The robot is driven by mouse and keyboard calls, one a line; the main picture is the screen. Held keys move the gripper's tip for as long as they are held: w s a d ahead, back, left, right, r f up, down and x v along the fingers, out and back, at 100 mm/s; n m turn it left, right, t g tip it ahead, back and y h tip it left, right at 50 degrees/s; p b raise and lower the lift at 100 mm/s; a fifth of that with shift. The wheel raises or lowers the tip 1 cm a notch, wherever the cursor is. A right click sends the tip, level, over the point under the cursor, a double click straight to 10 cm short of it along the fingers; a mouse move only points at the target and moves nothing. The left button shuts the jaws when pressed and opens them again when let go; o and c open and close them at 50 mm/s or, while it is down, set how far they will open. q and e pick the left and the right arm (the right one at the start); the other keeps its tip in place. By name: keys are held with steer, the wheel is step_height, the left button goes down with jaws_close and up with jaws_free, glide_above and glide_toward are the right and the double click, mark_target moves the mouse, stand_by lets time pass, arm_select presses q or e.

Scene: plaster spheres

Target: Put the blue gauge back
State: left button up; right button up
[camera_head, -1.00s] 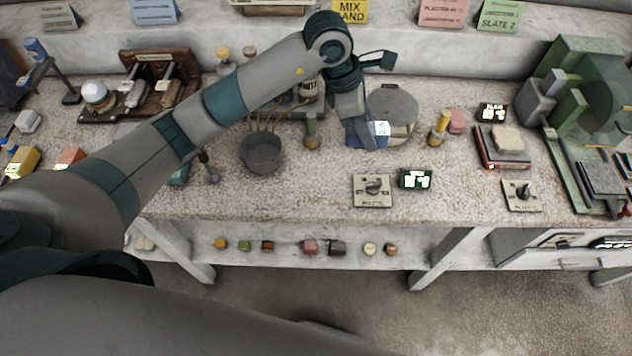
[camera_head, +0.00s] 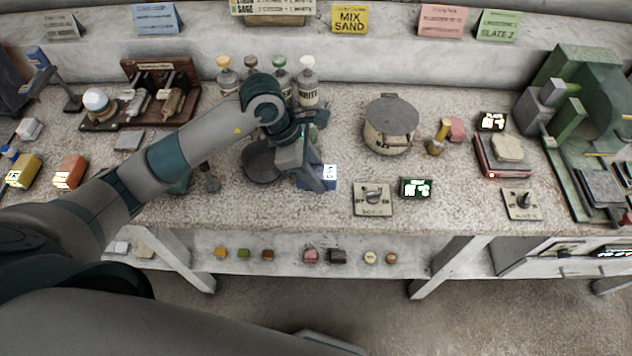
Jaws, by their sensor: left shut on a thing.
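The blue gauge (camera_head: 328,183) is a small blue block with a white marked face. My left gripper (camera_head: 315,178) is shut on it, and its fingers hide the left part of the block. It is over the middle of the bench, just right of a dark bowl (camera_head: 258,163). I cannot tell how high it is above the bench. A yellow gauge block (camera_head: 24,170) and an orange gauge block (camera_head: 70,171) with similar white marks sit at the far left. My right gripper is not in view.
Several bottles (camera_head: 308,88) stand behind my left arm. A lidded pot (camera_head: 390,125) stands right of the gripper. A dial plate (camera_head: 373,199) and a small display (camera_head: 416,188) lie near the front edge. A wooden rack (camera_head: 160,90) stands at the back left.

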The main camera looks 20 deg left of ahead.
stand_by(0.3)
arm_select(q)
steer(key=shift+f, duration=0.35)
steer(key=shift+f+b, duration=0.9)
steer(key=shift+f, duration=0.8)
steer(key=shift+f, duration=0.15)
steer(key=o, duration=1)
steer(key=shift+c, duration=0.2)
steer(key=shift+r, duration=0.25)
